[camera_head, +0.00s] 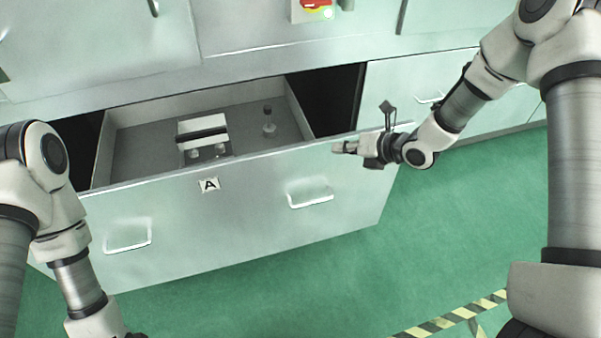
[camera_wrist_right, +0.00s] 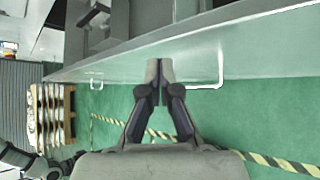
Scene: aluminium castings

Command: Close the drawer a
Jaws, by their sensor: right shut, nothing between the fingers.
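Drawer A (camera_head: 255,207) is pulled open from the grey cabinet, with a label "A" and two handles on its front. Its right handle (camera_head: 310,198) and left handle (camera_head: 128,236) are free of any gripper. My right gripper (camera_head: 340,147) is shut and empty, near the right upper part of the drawer front. In the right wrist view its fingers (camera_wrist_right: 160,72) point at the drawer front (camera_wrist_right: 120,62), beside a handle (camera_wrist_right: 212,80); I cannot tell if they touch. My left arm is at the lower left; its gripper is cut off by the frame edge.
Inside the drawer lie a white block-like part (camera_head: 203,133) and a small upright knobbed part (camera_head: 268,122). A closed drawer (camera_head: 425,90) is to the right. Green floor in front is clear, with striped tape (camera_head: 450,318).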

